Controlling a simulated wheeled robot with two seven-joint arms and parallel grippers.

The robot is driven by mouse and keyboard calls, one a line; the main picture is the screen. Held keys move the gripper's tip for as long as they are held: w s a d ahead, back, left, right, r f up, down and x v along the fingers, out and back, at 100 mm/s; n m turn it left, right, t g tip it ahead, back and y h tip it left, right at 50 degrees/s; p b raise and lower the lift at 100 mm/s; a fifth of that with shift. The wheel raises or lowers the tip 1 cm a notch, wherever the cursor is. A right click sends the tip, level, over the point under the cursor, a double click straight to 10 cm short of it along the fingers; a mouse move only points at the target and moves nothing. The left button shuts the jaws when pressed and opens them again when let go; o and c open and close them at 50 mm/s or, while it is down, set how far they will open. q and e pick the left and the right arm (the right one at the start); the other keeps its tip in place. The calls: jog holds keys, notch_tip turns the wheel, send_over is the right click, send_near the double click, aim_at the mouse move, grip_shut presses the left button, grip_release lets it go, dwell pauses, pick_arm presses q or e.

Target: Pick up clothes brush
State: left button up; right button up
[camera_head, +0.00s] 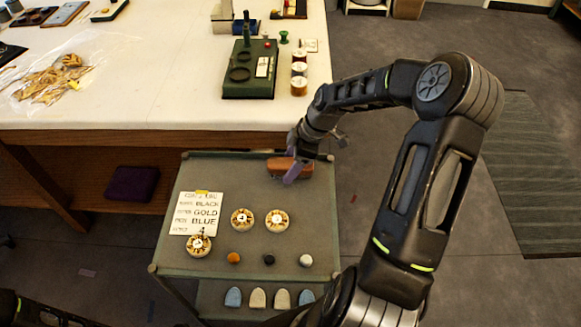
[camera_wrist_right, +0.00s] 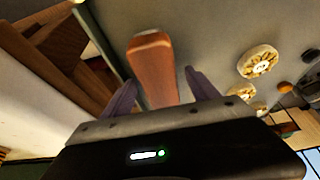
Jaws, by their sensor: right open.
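The clothes brush (camera_head: 279,165), a brown wooden block, lies near the back edge of the grey cart top (camera_head: 207,260). In the right wrist view the brush (camera_wrist_right: 153,62) points away from the camera, its near end between the two purple fingers. My right gripper (camera_head: 293,170) is over the right part of the brush. It also shows in the right wrist view (camera_wrist_right: 160,80), with its fingers apart, one on each side of the brush. A gap shows on both sides, and the near end is partly hidden by the gripper body. My left gripper is not in view.
A card (camera_head: 196,213) with colour words and three round patterned discs (camera_head: 277,219) lie on the cart, with small round pieces (camera_head: 268,259) in front. A white-topped table (camera_head: 150,110) stands behind, holding a green box (camera_head: 250,70). The cart top around the brush is mostly clear.

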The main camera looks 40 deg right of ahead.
aim_at(291, 163)
jog(key=shift+f, duration=0.25)
jog(key=shift+c, duration=0.4)
grip_shut()
dwell(0.6)
jog(key=shift+r, duration=0.4)
notch_tip(291, 163, up, 10)
jog(key=shift+f+b, duration=0.1)
jog(key=shift+b, duration=0.75)
